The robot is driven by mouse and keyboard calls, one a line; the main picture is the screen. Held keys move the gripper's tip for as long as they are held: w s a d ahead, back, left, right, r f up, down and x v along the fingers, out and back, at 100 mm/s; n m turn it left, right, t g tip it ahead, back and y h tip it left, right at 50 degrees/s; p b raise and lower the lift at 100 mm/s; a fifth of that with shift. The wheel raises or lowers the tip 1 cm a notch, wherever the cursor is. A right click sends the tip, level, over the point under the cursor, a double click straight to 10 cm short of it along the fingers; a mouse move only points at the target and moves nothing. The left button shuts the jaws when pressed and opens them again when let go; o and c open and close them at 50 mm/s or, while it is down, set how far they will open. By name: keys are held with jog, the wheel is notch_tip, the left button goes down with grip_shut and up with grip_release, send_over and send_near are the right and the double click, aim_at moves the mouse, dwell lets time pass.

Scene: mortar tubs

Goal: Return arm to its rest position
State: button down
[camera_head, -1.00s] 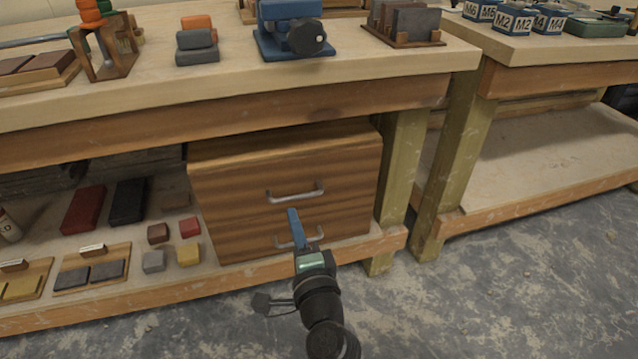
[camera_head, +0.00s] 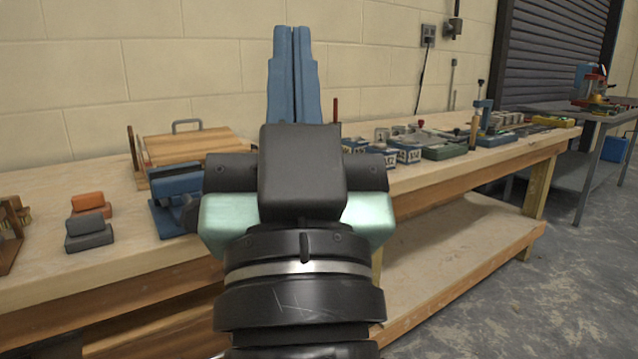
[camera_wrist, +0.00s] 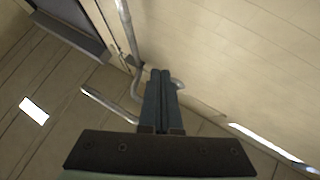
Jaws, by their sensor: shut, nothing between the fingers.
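My gripper (camera_head: 292,32) is raised high in front of the head camera, its blue fingers pointing up against the block wall. The fingers lie together and hold nothing. In the wrist view my gripper (camera_wrist: 160,75) also shows its fingers side by side and empty, with metal pipes and pale panels beyond. My black wrist and arm hide the middle of the bench.
A wooden workbench (camera_head: 115,243) runs across below and behind my arm. On it stand a blue vise (camera_head: 172,190), grey and orange blocks (camera_head: 88,230) and labelled blue boxes (camera_head: 405,150). The concrete floor (camera_head: 560,290) at right is clear.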

jog(key=s+r+h+p, duration=0.1)
jog(key=r+p, duration=1.8)
jog(key=r, duration=0.1)
jog(key=s+d+r+t+h+p, duration=0.1)
jog(key=s+r+p, duration=0.1)
jog(key=r+p, duration=1.7)
notch_tip(320, 180, up, 2)
jog(key=shift+s+d, duration=0.15)
jog(key=shift+d, duration=0.15)
